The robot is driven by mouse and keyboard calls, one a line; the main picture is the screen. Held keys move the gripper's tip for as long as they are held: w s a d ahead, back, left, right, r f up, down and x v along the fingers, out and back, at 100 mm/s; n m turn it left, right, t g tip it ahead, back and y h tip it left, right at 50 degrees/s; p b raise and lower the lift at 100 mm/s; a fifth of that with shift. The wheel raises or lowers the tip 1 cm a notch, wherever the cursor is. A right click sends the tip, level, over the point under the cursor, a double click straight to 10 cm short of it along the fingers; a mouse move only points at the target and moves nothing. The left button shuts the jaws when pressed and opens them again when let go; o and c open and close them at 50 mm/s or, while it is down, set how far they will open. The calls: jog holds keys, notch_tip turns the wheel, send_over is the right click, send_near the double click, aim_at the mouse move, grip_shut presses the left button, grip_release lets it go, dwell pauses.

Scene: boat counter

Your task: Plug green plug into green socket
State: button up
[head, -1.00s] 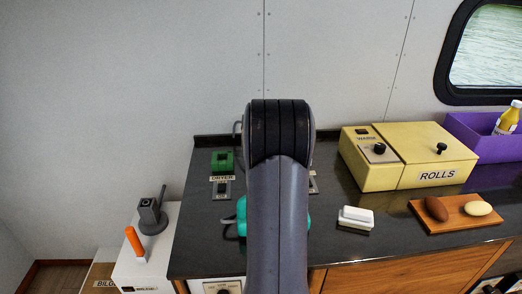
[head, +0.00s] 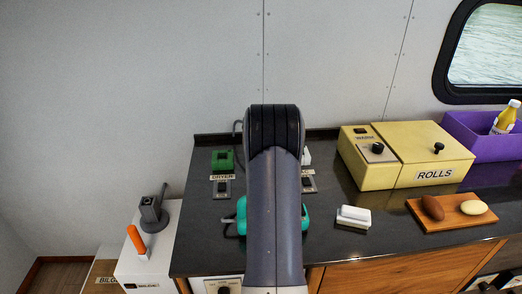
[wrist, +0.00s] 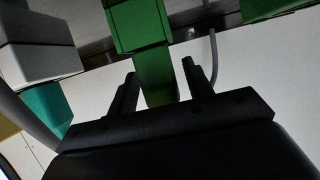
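The green socket (head: 223,160) stands on the dark counter near the back wall, left of my arm in the head view, above a label and a switch. In the wrist view, my gripper (wrist: 160,72) has its two black fingers on either side of the narrow part of the green plug (wrist: 154,72), with the tips close against its sides. The plug's wider green block extends past the fingertips, out of the top of the frame. Another green block, likely the socket, shows at the top right (wrist: 285,8). In the head view my arm hides the gripper and the plug.
A teal object (head: 241,214) is partly behind my arm. A thin grey cable (wrist: 213,62) runs beside the right finger.

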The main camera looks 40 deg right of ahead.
jog(key=c, duration=0.9)
jog(key=shift+o, duration=0.2)
notch_tip(320, 180, up, 10)
jog(key=shift+r+p, duration=0.1)
jog(key=shift+p, duration=0.8)
jog(key=shift+r, duration=0.1)
jog(key=shift+r+p, duration=2.6)
jog(key=shift+p, duration=0.25)
